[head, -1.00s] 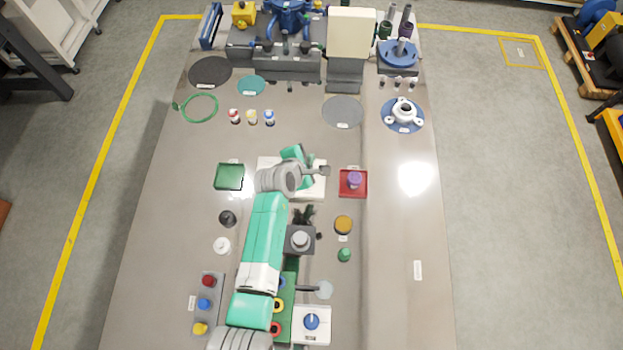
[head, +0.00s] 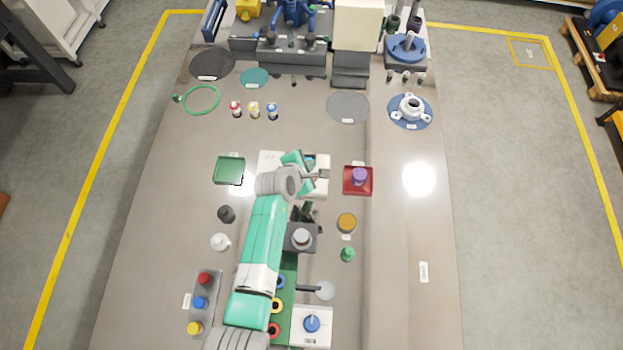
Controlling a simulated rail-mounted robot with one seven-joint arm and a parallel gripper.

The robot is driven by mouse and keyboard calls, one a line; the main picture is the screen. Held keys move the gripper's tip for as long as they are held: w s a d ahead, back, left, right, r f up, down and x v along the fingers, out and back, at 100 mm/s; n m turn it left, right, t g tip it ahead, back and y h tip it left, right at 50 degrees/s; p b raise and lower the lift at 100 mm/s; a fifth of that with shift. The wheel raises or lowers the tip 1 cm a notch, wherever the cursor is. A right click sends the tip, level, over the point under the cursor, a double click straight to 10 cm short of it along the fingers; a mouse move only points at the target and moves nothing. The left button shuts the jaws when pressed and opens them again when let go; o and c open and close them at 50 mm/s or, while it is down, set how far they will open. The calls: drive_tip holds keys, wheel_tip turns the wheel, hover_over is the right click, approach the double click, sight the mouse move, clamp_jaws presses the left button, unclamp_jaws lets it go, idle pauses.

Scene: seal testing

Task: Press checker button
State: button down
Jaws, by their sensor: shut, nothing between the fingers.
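A flat white device (head: 268,160) lies on the table's middle, largely hidden under my arm's wrist. A teal part shows on or just above it. My gripper (head: 326,174) is shut and empty at the device's right edge, pointing right. I cannot tell its height or whether it touches the device. A second white box (head: 312,338) with a blue round knob or button (head: 312,323) stands near the front. I cannot tell which of the two is the checker, and no button on the middle device is clearly visible.
A red tray (head: 350,190) with a purple part (head: 360,176) stands just right of my gripper. A green tray (head: 229,170) is to the left. A grey block (head: 300,238) and an amber disc (head: 347,222) are nearer the front. The table's right strip is mostly clear.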

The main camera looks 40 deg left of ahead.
wheel_tip(320, 180, down, 5)
drive_tip(key=b, duration=0.3)
drive_tip(key=shift+f, duration=0.15)
idle(1.7)
drive_tip(key=shift+f+b, duration=0.3)
drive_tip(key=shift+b, duration=0.1)
drive_tip(key=shift+f, duration=0.4)
idle(0.4)
drive_tip(key=shift+r, duration=0.15)
drive_tip(key=shift+r+p, duration=0.65)
drive_tip(key=shift+r, duration=0.05)
wheel_tip(320, 180, up, 5)
drive_tip(key=p, duration=0.5)
drive_tip(key=shift+r, duration=0.1)
